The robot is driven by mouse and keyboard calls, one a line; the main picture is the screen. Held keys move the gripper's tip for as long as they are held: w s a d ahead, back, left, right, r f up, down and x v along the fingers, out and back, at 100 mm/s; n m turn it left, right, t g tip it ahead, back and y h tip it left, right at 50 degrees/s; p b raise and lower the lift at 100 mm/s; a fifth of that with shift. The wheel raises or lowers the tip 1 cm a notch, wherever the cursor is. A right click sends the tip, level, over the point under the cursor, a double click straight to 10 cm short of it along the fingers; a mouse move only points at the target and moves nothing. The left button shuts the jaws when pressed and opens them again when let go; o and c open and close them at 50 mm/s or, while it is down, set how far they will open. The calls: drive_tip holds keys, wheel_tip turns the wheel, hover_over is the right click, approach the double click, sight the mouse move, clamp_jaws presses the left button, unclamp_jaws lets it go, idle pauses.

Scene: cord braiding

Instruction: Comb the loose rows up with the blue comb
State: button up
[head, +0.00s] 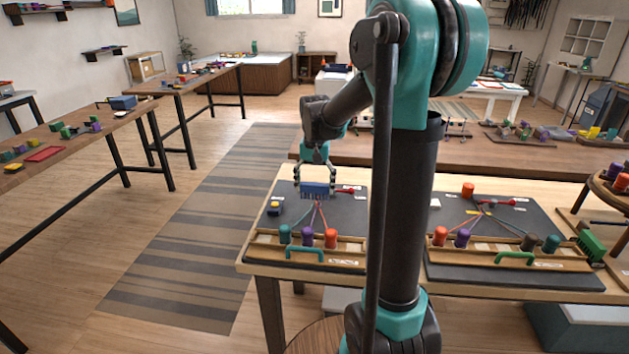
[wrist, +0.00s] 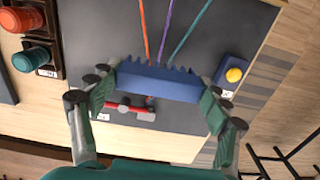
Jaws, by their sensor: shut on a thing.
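My gripper (head: 315,178) is shut on the blue comb (head: 317,190), holding it level over the dark left board (head: 345,218). In the wrist view, the comb (wrist: 158,84) spans between my two fingers (wrist: 160,92), teeth toward the cords. Orange (wrist: 144,28), purple (wrist: 166,30) and teal (wrist: 190,34) cords converge at the comb. I cannot tell whether they lie between or under the teeth. The rows are mostly hidden by the comb.
Teal (head: 284,234), purple (head: 307,237) and orange (head: 330,238) spools stand in a wooden rack at the board's front. A blue box with a yellow knob (head: 275,208) sits at the left. A second braiding board (head: 490,215) lies to the right, past my arm.

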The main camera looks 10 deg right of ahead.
sight(315, 198)
drive_tip(key=shift+f, duration=2.95)
drive_tip(key=shift+w, duration=0.1)
drive_tip(key=shift+w+d, duration=0.25)
drive_tip(key=shift+w, duration=0.45)
drive_tip(key=shift+w+d, duration=0.25)
drive_tip(key=shift+w, duration=0.4)
drive_tip(key=shift+r, duration=0.15)
wheel_tip(315, 198, up, 9)
drive_tip(key=s, duration=0.1)
drive_tip(key=shift+a, duration=0.2)
